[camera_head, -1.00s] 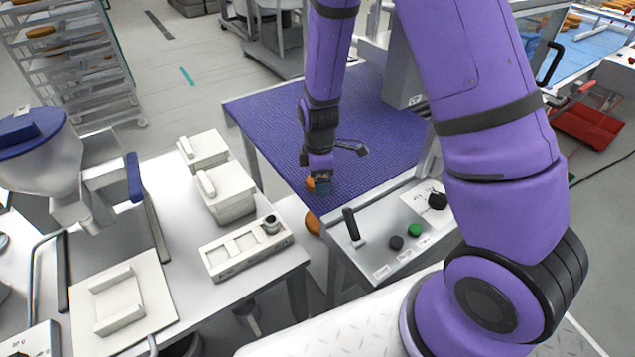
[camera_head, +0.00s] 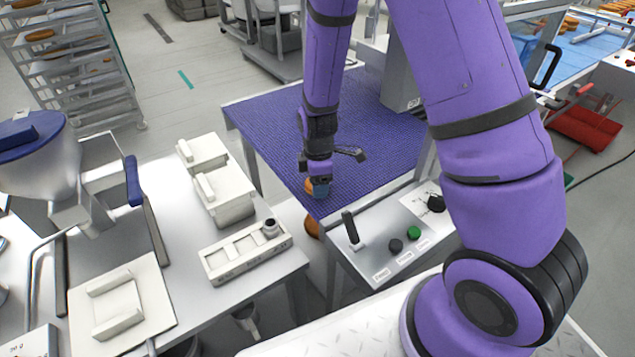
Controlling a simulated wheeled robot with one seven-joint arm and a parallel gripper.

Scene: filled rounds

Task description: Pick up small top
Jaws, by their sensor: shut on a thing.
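A small orange-brown round piece (camera_head: 309,186), which looks like the small top, is at the near left corner of the purple belt (camera_head: 270,130). My gripper (camera_head: 318,188) points down there and is shut on this piece. The fingers and wrist hide most of it, and only its left side shows. I cannot tell whether it touches the belt or is just above it. Another orange-brown round piece (camera_head: 312,227) shows lower down, just past the belt's near edge and partly hidden.
A control panel (camera_head: 395,240) with a lever and buttons stands right of my gripper. A steel table (camera_head: 190,270) with white boxes (camera_head: 225,195) is at the left. A rack (camera_head: 75,75) stands at the far left. The belt behind my gripper is clear.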

